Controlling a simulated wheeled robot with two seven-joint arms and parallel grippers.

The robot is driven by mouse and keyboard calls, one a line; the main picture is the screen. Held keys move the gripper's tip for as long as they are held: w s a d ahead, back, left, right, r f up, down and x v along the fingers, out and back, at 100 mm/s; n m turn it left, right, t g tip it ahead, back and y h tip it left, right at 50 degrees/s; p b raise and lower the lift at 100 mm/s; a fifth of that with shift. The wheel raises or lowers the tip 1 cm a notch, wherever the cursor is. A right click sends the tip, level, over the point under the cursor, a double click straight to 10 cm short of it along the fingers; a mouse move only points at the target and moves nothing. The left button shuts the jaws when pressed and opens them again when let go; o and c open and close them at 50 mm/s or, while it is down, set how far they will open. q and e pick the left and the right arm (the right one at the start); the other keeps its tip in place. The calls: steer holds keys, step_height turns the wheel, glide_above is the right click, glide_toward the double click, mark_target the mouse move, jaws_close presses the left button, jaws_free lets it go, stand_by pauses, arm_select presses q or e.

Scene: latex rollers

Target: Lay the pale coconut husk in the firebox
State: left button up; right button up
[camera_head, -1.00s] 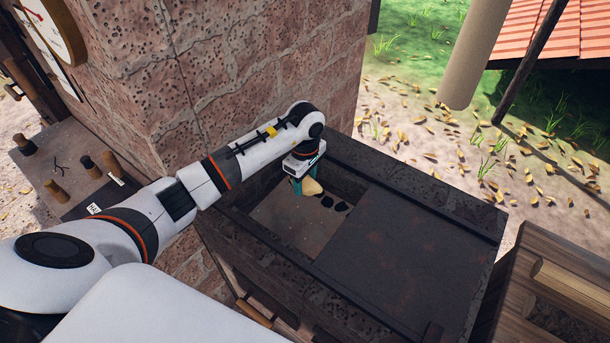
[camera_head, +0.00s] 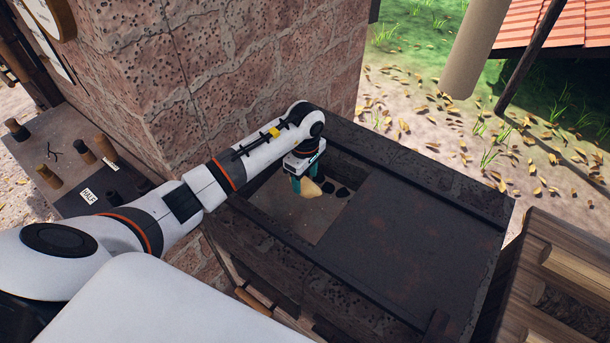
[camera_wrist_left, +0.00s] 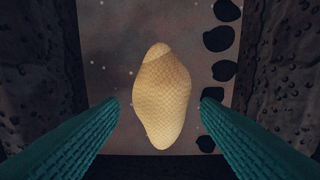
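The pale coconut husk (camera_head: 311,189) is a tan, woven-textured, pointed lump inside the open part of the dark firebox (camera_head: 270,237). In the left wrist view the husk (camera_wrist_left: 163,100) stands lengthwise in the picture, over the grey speckled floor. My left gripper (camera_head: 304,180) is down in the opening above the husk. Its two green fingers (camera_wrist_left: 160,105) are spread on either side of the husk, with a clear gap on both sides. Whether the husk lies fully on the floor is hard to tell. My right gripper is not in view.
Several black lumps (camera_wrist_left: 221,70) lie in a row right of the husk in the wrist view. Dark walls (camera_wrist_left: 35,70) bound the opening closely. A dark plate (camera_head: 410,235) covers the firebox's right part. A brick wall (camera_head: 200,75) stands behind my left arm.

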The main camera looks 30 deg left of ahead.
arm_select(q)
steer(key=shift+o, duration=1.2)
steer(key=shift+r, duration=0.2)
step_height(320, 180, up, 12)
steer(key=b, duration=0.1)
steer(key=shift+f, duration=0.2)
